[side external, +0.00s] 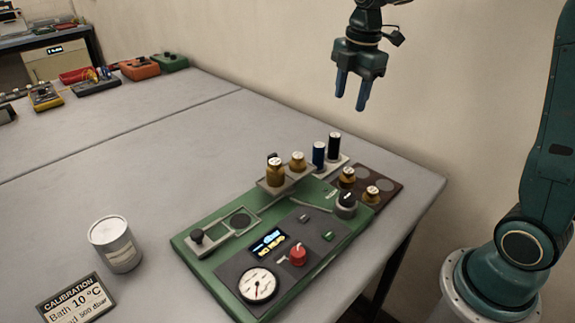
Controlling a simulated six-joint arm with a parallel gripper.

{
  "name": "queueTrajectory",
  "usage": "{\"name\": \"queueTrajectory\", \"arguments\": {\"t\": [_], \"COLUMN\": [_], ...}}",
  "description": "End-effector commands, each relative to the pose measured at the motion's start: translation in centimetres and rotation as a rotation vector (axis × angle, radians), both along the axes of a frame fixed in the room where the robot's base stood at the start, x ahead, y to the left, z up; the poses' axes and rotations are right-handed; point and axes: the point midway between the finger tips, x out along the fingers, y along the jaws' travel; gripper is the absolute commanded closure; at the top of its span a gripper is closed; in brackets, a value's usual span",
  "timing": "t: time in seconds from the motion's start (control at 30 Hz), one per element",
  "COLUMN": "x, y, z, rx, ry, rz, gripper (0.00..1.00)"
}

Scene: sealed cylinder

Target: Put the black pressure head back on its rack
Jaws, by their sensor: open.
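My gripper (352,101) is open and empty, high above the back right of the table, with its two blue fingers pointing down. A black cylinder (334,146) with a pale top stands upright at the back of the green instrument, on or beside a whitish rack (342,163). A blue cylinder (319,154) stands just left of it. I cannot tell for sure whether the black cylinder is the pressure head. A dark round knob-like piece (346,204) sits at the instrument's right corner. My gripper touches none of these.
The green instrument (187,246) has a gauge (258,285), a red knob (297,255) and a display. Several brass weights, including one on the raised plate (275,171), stand around it. A silver can (115,244) and a calibration sign (75,297) are left. The table's middle is clear.

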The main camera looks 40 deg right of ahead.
Motion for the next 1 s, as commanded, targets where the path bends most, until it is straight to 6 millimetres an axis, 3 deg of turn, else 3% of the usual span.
{"name": "queueTrajectory", "arguments": {"t": [0.2,0.43,0.67,1.0], "x": [-4.6,-9.4,-14.3,-20.3], "y": [2.4,4.4,6.1,7.6], "z": [2.5,3.8,3.8,2.2], "rx": [0.032,0.096,0.19,0.362], "ry": [-0.087,-0.173,-0.249,-0.323], "rz": [-0.266,-0.547,-0.826,-1.193], "gripper": [0.5,0.5,0.5,0.5]}}
